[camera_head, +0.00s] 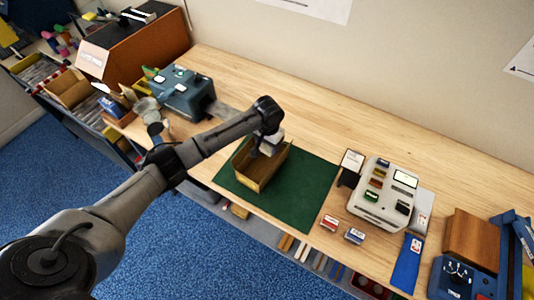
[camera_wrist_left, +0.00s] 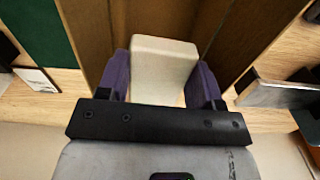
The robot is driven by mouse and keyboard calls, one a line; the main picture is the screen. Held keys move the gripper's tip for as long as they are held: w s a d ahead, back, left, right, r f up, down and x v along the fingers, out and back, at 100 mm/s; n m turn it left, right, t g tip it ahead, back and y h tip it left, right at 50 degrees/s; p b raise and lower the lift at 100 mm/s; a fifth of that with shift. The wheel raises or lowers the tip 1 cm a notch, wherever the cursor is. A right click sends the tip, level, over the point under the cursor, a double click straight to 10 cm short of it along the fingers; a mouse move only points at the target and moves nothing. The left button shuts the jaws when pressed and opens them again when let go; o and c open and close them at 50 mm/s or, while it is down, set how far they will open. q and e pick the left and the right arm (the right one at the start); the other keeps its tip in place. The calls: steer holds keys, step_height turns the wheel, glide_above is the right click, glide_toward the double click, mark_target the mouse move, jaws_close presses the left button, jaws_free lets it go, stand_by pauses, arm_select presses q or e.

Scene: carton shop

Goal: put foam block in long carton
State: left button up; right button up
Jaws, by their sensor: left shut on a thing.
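The long carton (camera_head: 249,178) is an open brown box on the green mat (camera_head: 307,195). My left gripper (camera_head: 264,148) is over the far end of the carton, pointing down. In the left wrist view my left gripper (camera_wrist_left: 162,88) is shut on the pale foam block (camera_wrist_left: 163,58), with a purple finger on each side. The block is at the carton, between its brown walls (camera_wrist_left: 92,32) in that view. I cannot tell whether the block touches the carton's floor. My right gripper is not in view.
A grey-white machine (camera_head: 384,206) stands right of the mat, with small labelled boxes (camera_head: 354,236) in front of it. A blue-grey machine (camera_head: 184,92) stands on the left. The wooden table behind the mat is clear.

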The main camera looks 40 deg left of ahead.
arm_select(q)
steer(key=shift+f, duration=2.7)
steer(key=shift+f, duration=0.6)
steer(key=o, duration=0.6)
step_height(320, 180, up, 13)
steer(key=shift+r+b, duration=0.15)
steer(key=shift+b, duration=0.2)
